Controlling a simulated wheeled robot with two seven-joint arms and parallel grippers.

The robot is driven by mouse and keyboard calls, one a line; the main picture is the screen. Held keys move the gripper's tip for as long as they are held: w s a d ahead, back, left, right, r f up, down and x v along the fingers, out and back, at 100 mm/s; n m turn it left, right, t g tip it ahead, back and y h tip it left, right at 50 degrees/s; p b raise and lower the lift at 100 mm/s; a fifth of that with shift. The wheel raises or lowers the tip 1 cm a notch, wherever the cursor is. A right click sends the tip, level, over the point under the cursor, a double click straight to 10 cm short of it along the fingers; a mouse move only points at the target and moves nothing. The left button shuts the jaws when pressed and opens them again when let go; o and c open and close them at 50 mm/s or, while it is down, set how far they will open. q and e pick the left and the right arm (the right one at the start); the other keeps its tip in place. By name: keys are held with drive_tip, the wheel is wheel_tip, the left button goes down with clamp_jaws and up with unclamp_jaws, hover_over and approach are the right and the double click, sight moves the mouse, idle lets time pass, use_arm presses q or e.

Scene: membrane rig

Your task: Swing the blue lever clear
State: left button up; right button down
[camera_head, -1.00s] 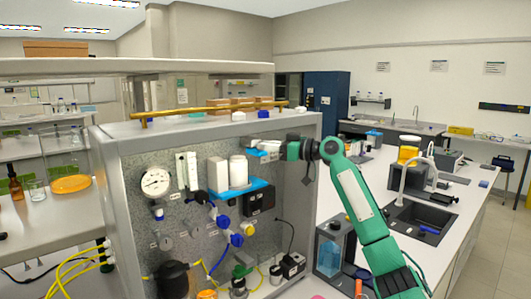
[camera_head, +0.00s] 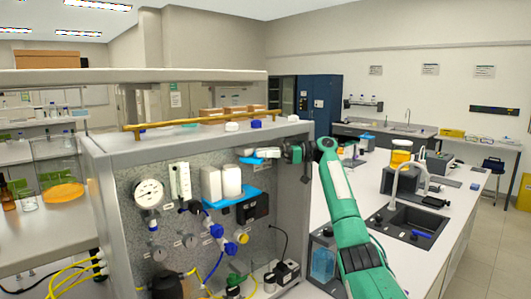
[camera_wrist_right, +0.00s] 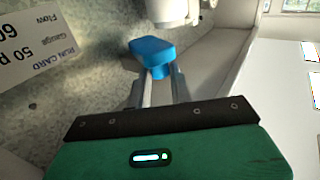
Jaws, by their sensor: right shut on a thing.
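The blue lever (camera_head: 250,160) is at the upper right of the grey speckled panel (camera_head: 140,230), right of the white cylinders. My right gripper (camera_head: 267,153) reaches it from the right. In the right wrist view the blue lever (camera_wrist_right: 152,48) shows its handle just beyond and between the fingertips of the right gripper (camera_wrist_right: 160,78), which are shut on it. How the lever joins the panel is hidden. My left gripper is in neither view.
Two white cylinders (camera_head: 221,182) stand on a blue shelf (camera_head: 236,203) beside the lever. A pressure gauge (camera_head: 148,193) and blue-knobbed valves (camera_head: 217,231) are on the panel. A run card (camera_wrist_right: 50,45) is close to the gripper. A sink (camera_head: 408,220) is at the right.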

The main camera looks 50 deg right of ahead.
drive_tip(key=shift+f, duration=0.15)
drive_tip(key=c, duration=1.3)
unclamp_jaws()
drive_tip(key=shift+w, duration=0.1)
drive_tip(key=shift+o, duration=0.2)
drive_tip(key=shift+a, duration=0.1)
